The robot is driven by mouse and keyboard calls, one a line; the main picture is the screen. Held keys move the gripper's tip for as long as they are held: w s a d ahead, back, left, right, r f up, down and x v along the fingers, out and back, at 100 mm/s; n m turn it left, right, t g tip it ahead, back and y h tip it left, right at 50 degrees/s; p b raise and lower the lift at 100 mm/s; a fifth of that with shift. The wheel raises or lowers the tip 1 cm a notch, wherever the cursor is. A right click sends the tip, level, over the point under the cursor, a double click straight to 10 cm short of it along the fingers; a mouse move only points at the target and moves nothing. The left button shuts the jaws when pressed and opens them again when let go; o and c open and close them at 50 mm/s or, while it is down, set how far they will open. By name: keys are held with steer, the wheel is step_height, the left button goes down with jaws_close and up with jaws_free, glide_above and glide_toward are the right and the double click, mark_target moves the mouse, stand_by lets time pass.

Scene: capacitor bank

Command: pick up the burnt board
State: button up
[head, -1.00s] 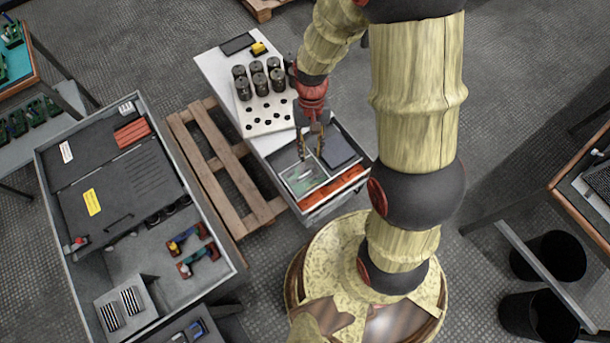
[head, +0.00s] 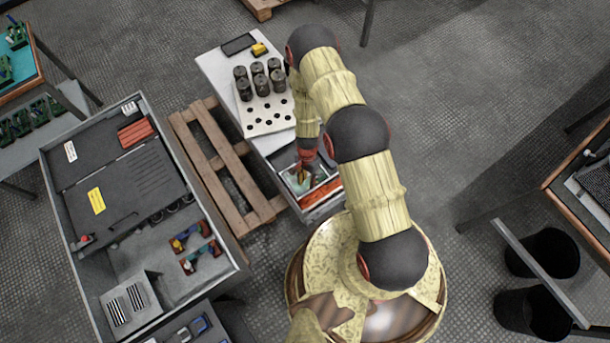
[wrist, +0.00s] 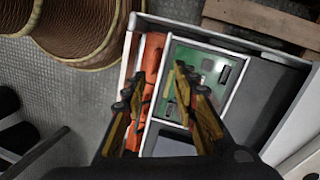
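A green circuit board (wrist: 208,66) with dark chips lies in a light-walled compartment of an open drawer (wrist: 178,38). Whether it is burnt cannot be made out. In the head view the board (head: 293,184) shows only as a small green patch beside my gripper (head: 302,172). I cannot tell whether the fingers touch the board.
The orange-red strip (wrist: 153,58) runs beside the board's compartment. A dark grey compartment (wrist: 267,90) lies on the other side. Several dark capacitors (head: 259,78) stand on the white bench top. A wooden pallet (head: 224,165) and a large grey tray cabinet (head: 60,190) are to the left.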

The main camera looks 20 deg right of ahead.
steer(key=w+m, duration=0.1)
steer(key=w, duration=0.1)
steer(key=w+d+m+t, duration=0.1)
steer(key=w, duration=0.1)
steer(key=w+m+t, duration=0.1)
steer(key=w, duration=0.2)
steer(key=shift+d+h, duration=0.35)
steer(key=shift+h, duration=0.05)
steer(key=shift+a+f+b, duration=0.1)
steer(key=shift+f+b, duration=1.65)
steer(key=shift+f, duration=2.25)
steer(key=shift+r, duration=0.1)
steer(key=shift+c, duration=1.2)
jaws_close()
